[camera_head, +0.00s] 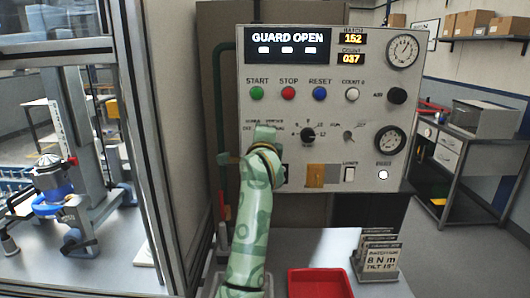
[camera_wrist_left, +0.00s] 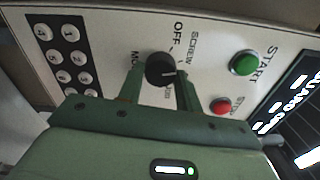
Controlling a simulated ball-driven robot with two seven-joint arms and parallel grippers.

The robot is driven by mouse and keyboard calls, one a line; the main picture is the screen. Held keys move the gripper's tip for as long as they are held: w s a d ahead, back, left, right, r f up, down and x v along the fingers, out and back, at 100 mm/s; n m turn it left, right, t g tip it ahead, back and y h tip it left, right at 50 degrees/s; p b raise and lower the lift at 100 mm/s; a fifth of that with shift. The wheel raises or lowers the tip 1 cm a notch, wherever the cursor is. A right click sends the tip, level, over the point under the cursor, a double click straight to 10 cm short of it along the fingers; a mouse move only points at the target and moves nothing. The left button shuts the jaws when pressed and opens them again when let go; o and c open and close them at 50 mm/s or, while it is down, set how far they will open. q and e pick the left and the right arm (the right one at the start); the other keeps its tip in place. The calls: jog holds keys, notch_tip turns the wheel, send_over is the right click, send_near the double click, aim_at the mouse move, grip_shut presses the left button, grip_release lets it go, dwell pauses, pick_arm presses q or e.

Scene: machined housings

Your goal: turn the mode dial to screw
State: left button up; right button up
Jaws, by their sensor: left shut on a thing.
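The mode dial (camera_wrist_left: 159,66) is a round black knob on the pale control panel (camera_head: 365,110). My left gripper (camera_wrist_left: 160,76) has one finger on each side of the dial and is shut on it. A white pointer mark on the dial faces right in the left wrist view, towards the side with the SCREW label (camera_wrist_left: 195,50); I cannot tell whether it lines up with it. The OFF label (camera_wrist_left: 178,33) shows above the dial. In the head view, my left gripper (camera_head: 265,135) and arm hide the dial. My right gripper is not in view.
The green START button (camera_head: 256,93) and red STOP button (camera_head: 288,93) sit above. Another black knob (camera_head: 308,135) is to the right. A red tray (camera_head: 320,283) and a card stand (camera_head: 379,258) are below.

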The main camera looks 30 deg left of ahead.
pick_arm(q)
jog(key=shift+f+n+b, duration=0.15)
jog(key=shift+n+b, duration=0.65)
jog(key=shift+b, duration=0.1)
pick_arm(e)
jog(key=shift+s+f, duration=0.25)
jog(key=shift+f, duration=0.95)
pick_arm(q)
jog(key=o, duration=1)
